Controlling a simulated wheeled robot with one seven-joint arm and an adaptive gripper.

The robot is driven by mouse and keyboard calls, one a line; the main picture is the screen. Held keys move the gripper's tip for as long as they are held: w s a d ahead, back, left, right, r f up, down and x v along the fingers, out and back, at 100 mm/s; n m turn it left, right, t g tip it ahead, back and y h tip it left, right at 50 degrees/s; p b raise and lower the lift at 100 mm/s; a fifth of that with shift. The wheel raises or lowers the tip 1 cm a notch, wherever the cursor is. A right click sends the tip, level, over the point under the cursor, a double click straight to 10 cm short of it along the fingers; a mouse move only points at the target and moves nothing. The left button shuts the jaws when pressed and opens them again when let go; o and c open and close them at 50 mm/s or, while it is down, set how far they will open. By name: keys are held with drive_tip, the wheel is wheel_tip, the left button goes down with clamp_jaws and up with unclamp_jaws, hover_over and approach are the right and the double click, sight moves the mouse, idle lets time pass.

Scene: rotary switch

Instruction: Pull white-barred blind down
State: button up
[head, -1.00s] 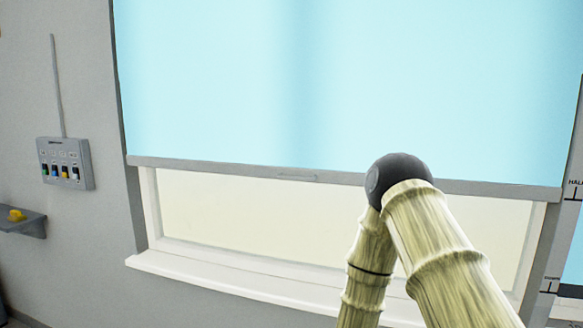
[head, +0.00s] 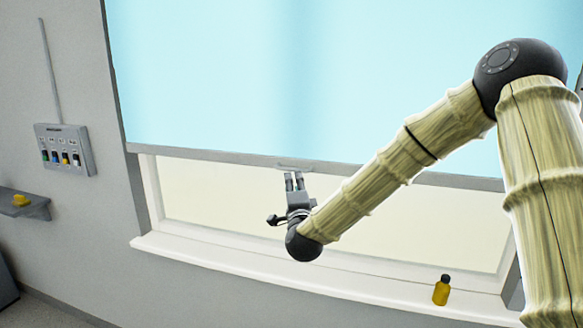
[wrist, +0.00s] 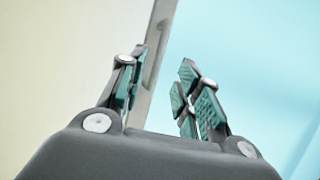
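A light blue blind (head: 300,75) hangs over the window with a pale grey bar (head: 210,155) along its bottom edge. A small handle (head: 293,163) is at the middle of this bar. My gripper (head: 294,177) points up just below the handle, with its fingers apart. In the wrist view my gripper (wrist: 165,68) is open with teal pads, and the bar (wrist: 160,45) shows between and behind the fingers. I cannot tell whether the fingers touch the handle.
A white window sill (head: 230,268) runs below, with a yellow bottle (head: 441,291) on it at the right. A switch panel (head: 66,150) and a shelf with a yellow item (head: 22,201) are on the left wall.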

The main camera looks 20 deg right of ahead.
sight(291, 170)
drive_tip(key=p+x, duration=0.3)
drive_tip(key=x, duration=0.6)
drive_tip(key=shift+p, duration=0.4)
drive_tip(key=shift+s, duration=0.1)
clamp_jaws()
